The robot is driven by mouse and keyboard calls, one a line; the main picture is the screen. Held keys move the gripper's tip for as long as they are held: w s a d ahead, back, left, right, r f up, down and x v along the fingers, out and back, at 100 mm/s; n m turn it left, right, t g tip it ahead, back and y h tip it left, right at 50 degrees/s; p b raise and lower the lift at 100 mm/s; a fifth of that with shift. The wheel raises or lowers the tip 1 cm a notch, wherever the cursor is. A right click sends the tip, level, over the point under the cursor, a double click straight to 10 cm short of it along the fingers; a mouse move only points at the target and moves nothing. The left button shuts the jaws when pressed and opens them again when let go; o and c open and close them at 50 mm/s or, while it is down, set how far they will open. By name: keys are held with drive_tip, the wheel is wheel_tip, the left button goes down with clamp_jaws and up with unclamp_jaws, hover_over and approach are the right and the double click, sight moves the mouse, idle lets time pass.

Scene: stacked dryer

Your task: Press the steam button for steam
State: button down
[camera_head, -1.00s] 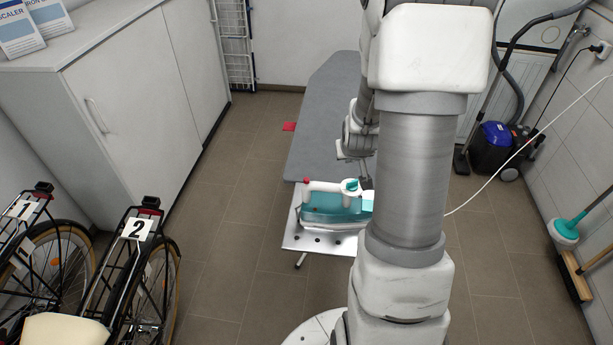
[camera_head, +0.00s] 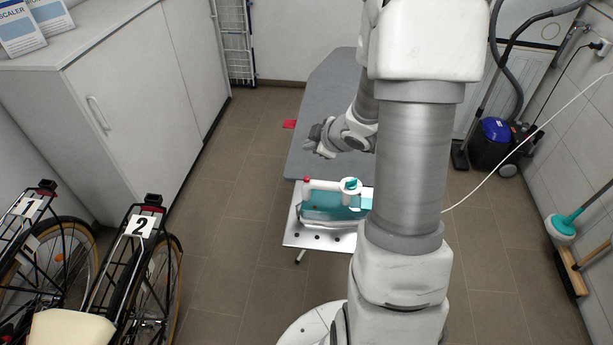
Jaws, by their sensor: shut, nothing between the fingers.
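A teal and white steam iron (camera_head: 335,206) rests on the metal plate (camera_head: 318,239) at the near end of the grey ironing board (camera_head: 325,105). Its white handle runs left to right. A small red part, which looks like a button, (camera_head: 306,181) is at the handle's left end, and a teal-topped white knob (camera_head: 351,186) is at its right. The iron's right end is hidden behind my arm. My gripper (camera_head: 316,148) is shut and empty, over the board beyond the iron, apart from the red part.
A red item (camera_head: 290,124) is at the board's left edge. White cabinets (camera_head: 140,95) and bicycles (camera_head: 145,250) stand on the left. A vacuum cleaner (camera_head: 492,145) stands at the right, and a white cord (camera_head: 500,165) runs to the wall. Floor left of the board is clear.

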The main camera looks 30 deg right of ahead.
drive_tip(key=shift+f, duration=0.1)
idle(0.3)
wheel_tip(320, 180, down, 9)
drive_tip(key=b, duration=0.8)
drive_tip(key=shift+b, duration=0.3)
idle(1.5)
drive_tip(key=shift+f, duration=0.25)
drive_tip(key=shift+f+b, duration=0.45)
drive_tip(key=shift+b, duration=0.2)
idle(0.4)
drive_tip(key=shift+r, duration=0.1)
idle(0.4)
drive_tip(key=shift+r+p, duration=0.8)
drive_tip(key=shift+p, duration=0.1)
wheel_tip(320, 180, up, 5)
drive_tip(key=p, duration=0.4)
drive_tip(key=shift+p, duration=0.4)
